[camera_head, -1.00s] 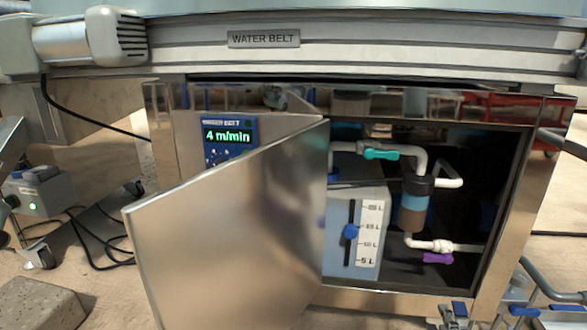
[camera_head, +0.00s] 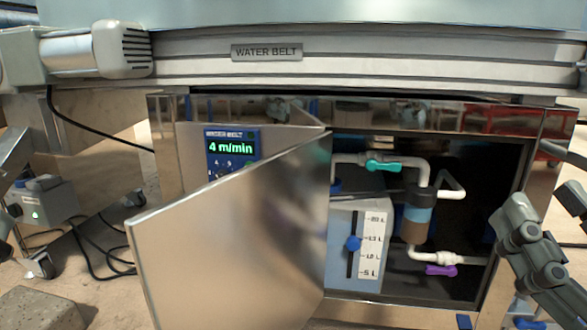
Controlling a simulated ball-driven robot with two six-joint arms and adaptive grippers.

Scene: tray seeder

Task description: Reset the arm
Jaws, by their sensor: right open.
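My right gripper (camera_head: 524,232) shows at the right edge of the head view, in front of the cabinet's right side. It is open and I see nothing between its fingers. Part of my right arm is cut off by the picture's edge.
The cabinet door (camera_head: 230,245) stands open toward me. Inside are a tank (camera_head: 340,255) with a blue slider, a teal valve handle (camera_head: 384,166) and a purple valve handle (camera_head: 440,270). A display (camera_head: 232,148) reads 4 m/min. A stone block (camera_head: 42,309) lies at lower left.

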